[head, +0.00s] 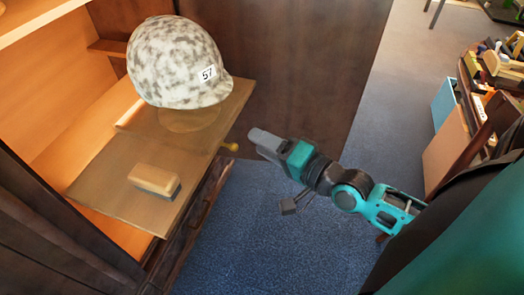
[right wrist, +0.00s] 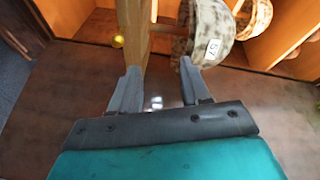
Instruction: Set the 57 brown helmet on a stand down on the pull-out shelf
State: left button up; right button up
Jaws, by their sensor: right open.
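The helmet marked 57 (head: 175,65) looks mottled grey and white rather than plain brown. It sits upright on its round tan stand (head: 190,121), which rests on the far part of the pull-out shelf (head: 112,185). My right gripper (head: 260,140) is open and empty, to the right of the shelf and apart from the helmet. In the right wrist view the jaws (right wrist: 158,82) have nothing between them. The helmet (right wrist: 207,28) shows there beyond the right finger, and the shelf's edge (right wrist: 133,35) beyond the gap. My left gripper is not in view.
A tan and grey block (head: 155,181) like a brush lies on the shelf's near part. A yellow knob (head: 231,147) is by the shelf's right edge. A dark wood panel (head: 300,70) stands behind. Blue carpet (head: 260,235) is clear; a loaded rack (head: 470,120) stands right.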

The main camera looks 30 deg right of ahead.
jog(key=s+a+f+n+g+h, duration=0.1)
jog(key=s+a+f+n+g, duration=0.1)
jog(key=f+n, duration=0.4)
jog(key=s+a+f+n+g+h, duration=0.2)
jog(key=s+a+f+n+g, duration=0.1)
jog(key=f+n, duration=0.4)
notch_tip(320, 180, down, 4)
jog(key=shift+s+a+r, duration=0.1)
jog(key=shift+s+a, duration=0.6)
jog(key=shift+s, duration=0.55)
jog(key=shift+r+p, duration=0.85)
